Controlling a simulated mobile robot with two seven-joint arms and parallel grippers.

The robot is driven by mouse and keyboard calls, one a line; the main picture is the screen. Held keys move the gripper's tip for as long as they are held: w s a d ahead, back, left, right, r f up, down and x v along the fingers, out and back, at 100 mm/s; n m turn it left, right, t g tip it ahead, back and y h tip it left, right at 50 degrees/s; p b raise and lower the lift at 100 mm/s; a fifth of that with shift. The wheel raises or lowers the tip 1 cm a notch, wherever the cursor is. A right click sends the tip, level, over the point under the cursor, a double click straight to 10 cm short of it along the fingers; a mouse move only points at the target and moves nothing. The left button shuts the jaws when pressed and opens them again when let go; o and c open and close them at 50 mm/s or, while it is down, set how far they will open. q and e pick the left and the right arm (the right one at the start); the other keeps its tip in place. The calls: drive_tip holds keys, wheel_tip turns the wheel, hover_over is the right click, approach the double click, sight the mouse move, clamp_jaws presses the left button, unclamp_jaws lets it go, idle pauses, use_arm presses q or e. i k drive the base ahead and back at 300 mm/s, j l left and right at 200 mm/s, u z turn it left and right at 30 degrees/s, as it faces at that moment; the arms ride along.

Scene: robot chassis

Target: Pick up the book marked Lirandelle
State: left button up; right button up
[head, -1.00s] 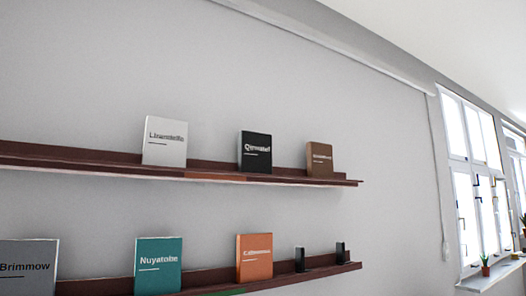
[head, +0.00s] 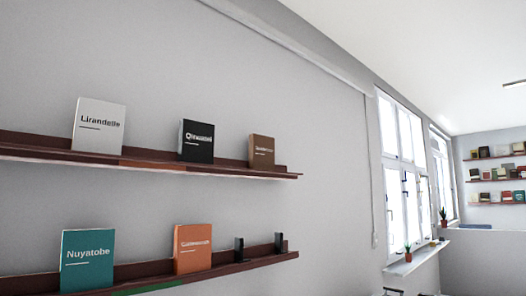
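The book marked Lirandelle (head: 99,126) is white with dark lettering. It stands upright, leaning back slightly, on the upper dark red wall shelf (head: 225,168), at the left of the head view. Its front cover faces me and nothing covers it. A black book (head: 197,141) stands to its right on the same shelf. Neither of my grippers shows in the head view.
A brown book (head: 261,151) stands farther right on the upper shelf. The lower shelf (head: 225,268) holds a teal book (head: 87,260) marked Nuyatobe, an orange book (head: 192,248) and two small black items. Windows (head: 404,170) and distant bookshelves (head: 495,178) are at the right.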

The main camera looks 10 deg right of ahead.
sight(99, 126)
drive_tip(key=i+j, duration=0.1)
drive_tip(key=j, duration=0.35)
drive_tip(key=j+u, duration=0.15)
drive_tip(key=j, duration=0.25)
drive_tip(key=i+j, duration=0.15)
drive_tip(key=j, duration=0.3)
drive_tip(key=u, duration=0.05)
